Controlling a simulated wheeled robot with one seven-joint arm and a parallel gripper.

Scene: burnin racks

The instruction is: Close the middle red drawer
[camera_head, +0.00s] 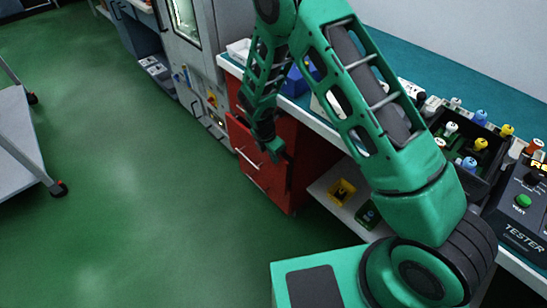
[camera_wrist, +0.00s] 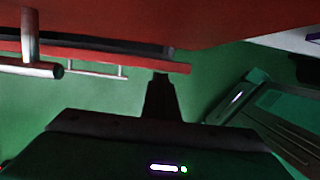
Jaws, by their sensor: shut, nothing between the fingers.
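The red drawer cabinet (camera_head: 303,160) stands under the bench in the head view, with pale bar handles on its front. My gripper (camera_head: 276,152) is at the upper part of that front and hides some of it. In the wrist view a red surface (camera_wrist: 220,25) fills the top, and a metal bar handle (camera_wrist: 30,68) is at the left. A smaller handle (camera_wrist: 95,70) shows farther off, beside a thin red edge with a dark gap. My gripper's fingers (camera_wrist: 160,80) are together and empty, close to the red edge; contact is unclear. I cannot tell how far the middle drawer stands out.
The bench (camera_head: 430,50) carries a black bin (camera_head: 465,150) of coloured parts and a tester (camera_head: 525,205). A low shelf (camera_head: 325,192) right of the cabinet holds a yellow item (camera_head: 341,191). A grey cart (camera_head: 20,150) is at left. Green floor between is clear.

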